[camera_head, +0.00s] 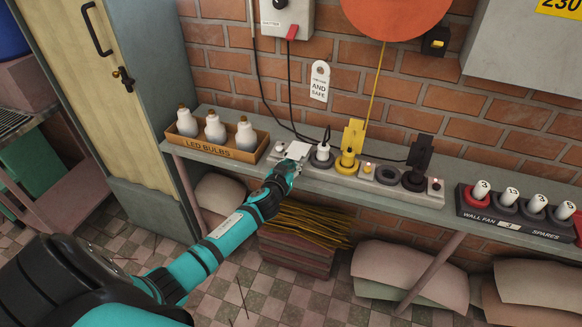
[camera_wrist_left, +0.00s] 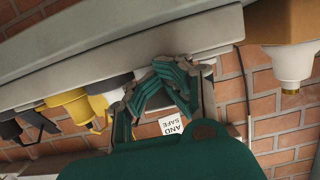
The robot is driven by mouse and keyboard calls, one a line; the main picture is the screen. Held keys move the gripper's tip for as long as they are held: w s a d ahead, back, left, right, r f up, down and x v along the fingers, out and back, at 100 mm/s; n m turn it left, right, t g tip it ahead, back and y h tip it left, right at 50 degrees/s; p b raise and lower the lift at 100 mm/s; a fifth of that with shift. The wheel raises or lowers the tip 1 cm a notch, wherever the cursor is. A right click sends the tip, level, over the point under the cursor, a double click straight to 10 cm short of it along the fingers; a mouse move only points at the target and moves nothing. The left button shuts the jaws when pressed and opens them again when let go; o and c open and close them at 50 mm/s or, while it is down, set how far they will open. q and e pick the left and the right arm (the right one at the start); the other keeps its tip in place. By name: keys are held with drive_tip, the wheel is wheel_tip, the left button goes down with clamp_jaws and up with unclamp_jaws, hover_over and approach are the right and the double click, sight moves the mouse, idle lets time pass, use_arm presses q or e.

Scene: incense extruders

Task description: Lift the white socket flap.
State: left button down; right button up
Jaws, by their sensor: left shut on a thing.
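The white socket flap (camera_head: 297,146) is on the power strip at the left end of the shelf, just right of the bulb box. My left gripper (camera_head: 292,168) reaches it from the front and is shut on it. The fingers cover the flap's front edge, so its exact tilt is hard to tell. My right gripper is not in view.
A box of LED bulbs (camera_head: 216,141) stands left of the flap. White (camera_head: 322,153), yellow (camera_head: 351,145) and black (camera_head: 419,160) plugs stand to its right. The wall-fan spares rack (camera_head: 515,214) is at far right. Cables hang behind against the brick wall.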

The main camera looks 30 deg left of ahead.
sight(294, 157)
use_arm(q)
drive_tip(key=shift+w+d+r+p, duration=0.1)
drive_tip(key=shift+w+r+p, duration=0.2)
drive_tip(key=shift+r+p, duration=0.25)
drive_tip(key=shift+w+r+p, duration=0.25)
drive_tip(key=shift+r+p, duration=0.1)
drive_tip(key=shift+r, duration=0.25)
drive_tip(key=shift+s+r+p, duration=0.1)
drive_tip(key=shift+r+p, duration=0.2)
drive_tip(key=shift+w+r+p, duration=0.2)
drive_tip(key=shift+r+p, duration=0.45)
drive_tip(key=shift+r, duration=0.1)
drive_tip(key=shift+w+r+p, duration=0.15)
drive_tip(key=shift+r+p, duration=0.5)
drive_tip(key=shift+r, duration=0.1)
drive_tip(key=shift+a, duration=0.2)
